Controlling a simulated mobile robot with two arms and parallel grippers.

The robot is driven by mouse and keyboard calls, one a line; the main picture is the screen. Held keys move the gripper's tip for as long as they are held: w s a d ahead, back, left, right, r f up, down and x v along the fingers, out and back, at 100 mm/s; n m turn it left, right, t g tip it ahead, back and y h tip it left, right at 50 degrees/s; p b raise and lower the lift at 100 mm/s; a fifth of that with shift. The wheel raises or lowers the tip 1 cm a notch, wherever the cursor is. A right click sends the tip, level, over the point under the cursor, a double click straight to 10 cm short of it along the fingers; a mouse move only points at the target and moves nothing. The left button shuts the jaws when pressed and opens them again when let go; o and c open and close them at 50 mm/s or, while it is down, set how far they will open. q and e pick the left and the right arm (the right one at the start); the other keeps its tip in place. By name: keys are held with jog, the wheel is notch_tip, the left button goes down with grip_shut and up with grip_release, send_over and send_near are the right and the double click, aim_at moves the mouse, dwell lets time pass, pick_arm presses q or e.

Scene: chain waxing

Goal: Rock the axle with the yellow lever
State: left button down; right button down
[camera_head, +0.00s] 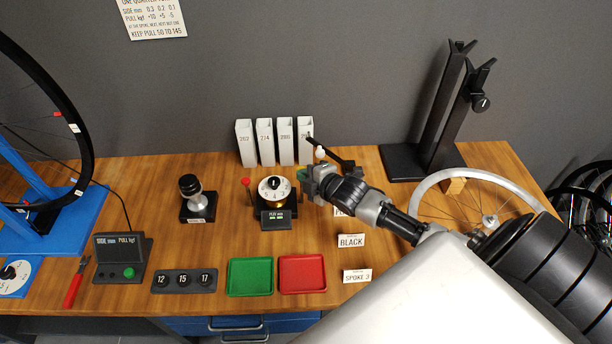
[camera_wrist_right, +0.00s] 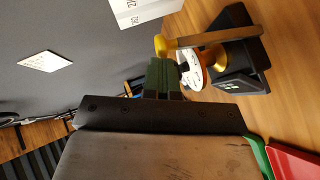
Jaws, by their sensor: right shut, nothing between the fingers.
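A black fixture with a white dial (camera_head: 272,188) and a small green-lit display (camera_head: 275,219) stands mid-table. In the right wrist view the dial (camera_wrist_right: 190,70) shows beside a yellow lever (camera_wrist_right: 195,41) with a round yellow end. I cannot pick out this lever in the head view, where my right gripper may hide it. My right gripper (camera_head: 308,176) is shut and empty just right of the dial. Its dark green fingertips (camera_wrist_right: 163,76) show near the lever's round end; I cannot tell if they touch. The axle cannot be made out. My left gripper is not in view.
A red-knobbed stick (camera_head: 245,181) stands left of the dial. White boxes (camera_head: 265,143) stand behind, and green (camera_head: 250,291) and red (camera_head: 302,289) trays in front. A silver-rimmed wheel (camera_head: 430,183) and black stand (camera_head: 440,120) are at right.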

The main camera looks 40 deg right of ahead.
jog(key=w+d, duration=0.1)
jog(key=w, duration=0.2)
jog(key=shift+d+b, duration=0.3)
jog(key=shift+d, duration=0.1)
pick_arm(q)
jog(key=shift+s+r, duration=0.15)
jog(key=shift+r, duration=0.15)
pick_arm(e)
jog(key=shift+s+r, duration=0.15)
